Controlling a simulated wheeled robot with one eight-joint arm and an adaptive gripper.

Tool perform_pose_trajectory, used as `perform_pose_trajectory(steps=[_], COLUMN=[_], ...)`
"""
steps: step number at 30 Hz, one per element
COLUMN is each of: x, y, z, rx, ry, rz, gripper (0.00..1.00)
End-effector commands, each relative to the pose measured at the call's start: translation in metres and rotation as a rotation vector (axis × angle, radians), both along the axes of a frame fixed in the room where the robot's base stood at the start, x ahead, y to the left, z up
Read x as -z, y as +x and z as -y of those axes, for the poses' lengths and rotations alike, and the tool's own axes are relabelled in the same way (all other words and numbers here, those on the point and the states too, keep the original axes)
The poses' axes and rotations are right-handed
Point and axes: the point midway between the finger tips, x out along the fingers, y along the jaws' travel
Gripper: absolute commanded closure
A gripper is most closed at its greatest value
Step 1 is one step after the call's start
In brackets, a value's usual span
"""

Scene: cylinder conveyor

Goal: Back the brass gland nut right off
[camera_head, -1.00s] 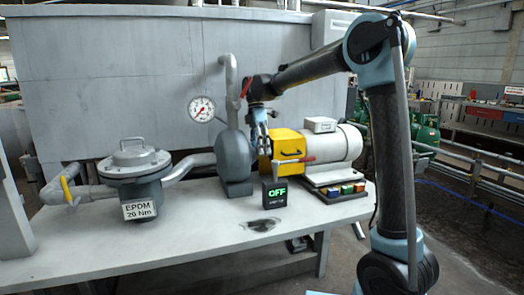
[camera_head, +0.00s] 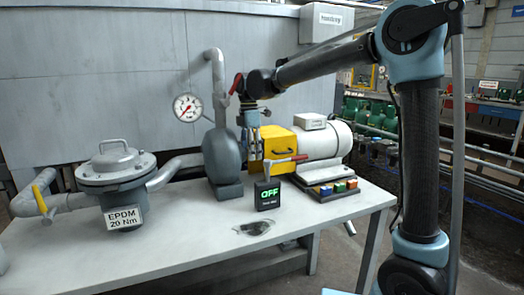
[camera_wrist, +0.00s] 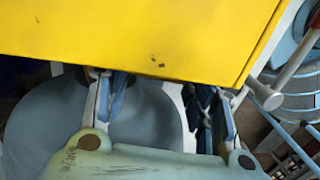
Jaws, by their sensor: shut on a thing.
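My gripper (camera_head: 250,138) reaches down between the grey pump casing (camera_head: 222,160) and the yellow guard box (camera_head: 278,146). In the wrist view its fingers (camera_wrist: 160,88) straddle the gap in front of the rounded grey casing (camera_wrist: 60,120), and the yellow box (camera_wrist: 140,35) covers their tips. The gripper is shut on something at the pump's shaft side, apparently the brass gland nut. No brass surface shows in either view, so the nut's turn and seating cannot be told.
A red-tipped T-handle (camera_head: 285,161) is in front of the yellow box. An "OFF" display (camera_head: 267,194), coloured buttons (camera_head: 338,188), a lidded vessel (camera_head: 117,170) labelled "EPDM 20 Nm" and a pressure gauge (camera_head: 187,107) are nearby. The table's (camera_head: 180,255) front is mostly clear.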

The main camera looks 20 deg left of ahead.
Motion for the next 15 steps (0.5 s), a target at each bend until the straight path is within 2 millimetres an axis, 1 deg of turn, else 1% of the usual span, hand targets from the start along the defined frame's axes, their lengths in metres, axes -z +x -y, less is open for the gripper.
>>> perform_pose_trajectory(steps=[10, 11, 12, 14, 15], x=[0.0007, 0.0007, 0.0006, 0.0006, 0.0005], y=[0.0001, 0.0002, 0.0001, -0.0003, -0.0007], z=[-0.0026, -0.0026, -0.0027, -0.0028, -0.0029], rx=[-0.002, -0.002, -0.002, -0.003, -0.003], ry=[0.004, 0.004, 0.004, 0.005, 0.005], rz=[0.009, 0.009, 0.009, 0.009, 0.008], gripper=[0.92, 0.47, 0.38, 0.26, 0.26])
